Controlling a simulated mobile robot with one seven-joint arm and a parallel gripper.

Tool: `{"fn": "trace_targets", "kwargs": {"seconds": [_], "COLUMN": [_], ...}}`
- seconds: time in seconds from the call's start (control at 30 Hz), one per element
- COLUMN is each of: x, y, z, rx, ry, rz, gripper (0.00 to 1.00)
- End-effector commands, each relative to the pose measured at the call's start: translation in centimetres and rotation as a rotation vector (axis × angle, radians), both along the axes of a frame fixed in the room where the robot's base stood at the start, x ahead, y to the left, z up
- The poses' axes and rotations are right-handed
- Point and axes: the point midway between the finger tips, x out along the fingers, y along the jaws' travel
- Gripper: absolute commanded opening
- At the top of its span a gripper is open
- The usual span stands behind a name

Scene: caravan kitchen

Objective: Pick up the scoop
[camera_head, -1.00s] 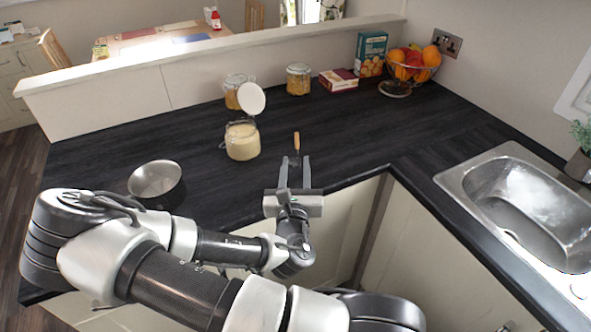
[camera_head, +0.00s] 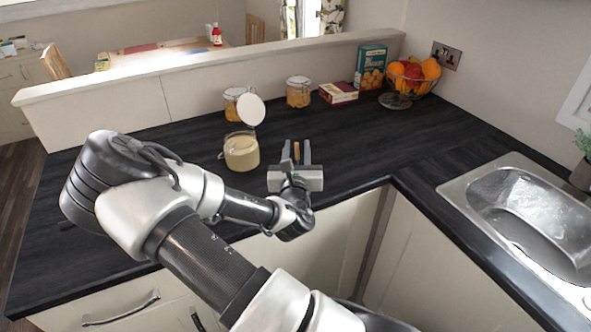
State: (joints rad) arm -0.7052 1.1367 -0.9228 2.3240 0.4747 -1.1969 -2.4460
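The scoop (camera_head: 297,149) shows only as a short wooden handle on the dark worktop; the rest of it is hidden behind my gripper. My gripper (camera_head: 296,151) is open, with its two fingers pointing away over the worktop. The handle shows between the fingers, with a gap on both sides; I cannot tell whether the fingers are level with it or above it. An open glass jar of pale grains (camera_head: 241,153) stands just left of my gripper, its white lid (camera_head: 251,110) tilted up.
Two closed jars stand behind, one at left (camera_head: 232,104) and one at right (camera_head: 298,92). A red box (camera_head: 338,93), a teal box (camera_head: 370,68) and a wire fruit bowl (camera_head: 397,101) are at the back right. A metal sink (camera_head: 460,190) is at right. The middle worktop is clear.

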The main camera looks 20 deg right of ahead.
Motion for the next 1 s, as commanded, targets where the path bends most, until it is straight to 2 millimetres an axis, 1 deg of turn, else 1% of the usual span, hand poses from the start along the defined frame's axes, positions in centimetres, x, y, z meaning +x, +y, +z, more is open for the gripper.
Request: {"fn": "trace_targets", "kwargs": {"seconds": [0.1,0.13,0.27,0.3,0.63,0.73,0.87,1.0], "x": [0.0,0.0,0.0,0.0,-0.1,0.0,0.0,0.0], "y": [0.0,0.0,0.0,0.0,0.0,0.0,0.1,0.1], "z": [0.0,0.0,0.0,0.0,0.0,0.5,2.4,5.3], "rx": [0.000,0.000,0.000,0.000,0.000,0.000,0.000,0.000], "ry": [0.000,0.000,0.000,0.000,0.000,-0.001,-0.004,-0.004], "rz": [0.000,0.000,0.000,-0.001,-0.001,-0.001,0.000,0.001], "gripper": [0.31,0.30,0.08,0.01,0.00,0.00,0.00,0.00]}}
